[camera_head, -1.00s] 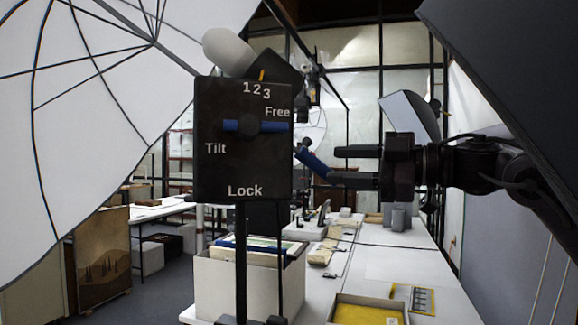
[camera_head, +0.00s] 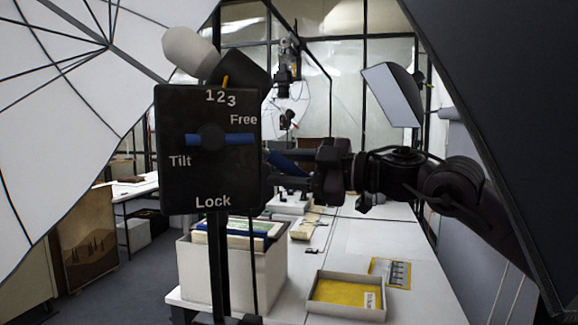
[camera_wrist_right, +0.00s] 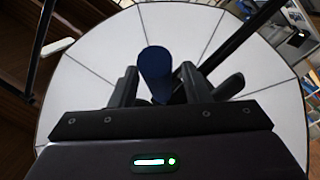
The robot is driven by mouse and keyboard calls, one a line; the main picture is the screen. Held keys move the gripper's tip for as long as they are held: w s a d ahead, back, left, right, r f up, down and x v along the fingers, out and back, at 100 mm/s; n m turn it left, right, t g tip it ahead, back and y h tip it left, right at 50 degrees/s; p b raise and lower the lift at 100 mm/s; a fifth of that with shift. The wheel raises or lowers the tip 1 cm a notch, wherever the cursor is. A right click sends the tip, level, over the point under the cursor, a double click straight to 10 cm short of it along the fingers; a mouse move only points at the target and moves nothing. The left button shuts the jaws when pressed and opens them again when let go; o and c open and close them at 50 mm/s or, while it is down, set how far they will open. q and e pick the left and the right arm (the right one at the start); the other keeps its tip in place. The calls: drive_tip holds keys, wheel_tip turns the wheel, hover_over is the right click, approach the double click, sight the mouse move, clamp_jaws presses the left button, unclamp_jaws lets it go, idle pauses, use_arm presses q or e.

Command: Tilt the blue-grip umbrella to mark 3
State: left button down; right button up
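The white umbrella (camera_head: 60,110) fills the upper left of the head view. Its black tilt panel (camera_head: 176,112) reads 1 2 3, Free, Tilt and Lock. A blue lever (camera_head: 232,139) lies horizontal across the knob. An orange pointer (camera_head: 225,81) stands above the numerals, near 2 and 3. The blue grip (camera_head: 287,163) shows right of the panel. In the right wrist view the blue grip (camera_wrist_right: 154,68) stands between the fingers of my right gripper (camera_wrist_right: 158,86), with a visible gap on the right side. The gripper is open around it; its fingertips are partly hidden behind the panel in the head view. My left gripper is out of view.
A white box of folders (camera_head: 270,275) stands below the panel. A tray with a yellow item (camera_head: 322,305) lies on the white table (camera_head: 430,275). A large dark panel (camera_head: 500,130) takes up the right side. A softbox (camera_head: 393,95) stands behind.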

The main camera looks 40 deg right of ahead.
clamp_jaws()
drive_tip(key=f+b, duration=0.1)
drive_tip(key=a+f+m+t+b, duration=0.1)
drive_tip(key=b, duration=0.1)
drive_tip(key=a+f+m+t+y+b, duration=0.1)
drive_tip(key=b, duration=0.1)
drive_tip(key=shift+w+f, duration=0.3)
drive_tip(key=shift+o, duration=0.2)
unclamp_jaws()
drive_tip(key=shift+b, duration=0.3)
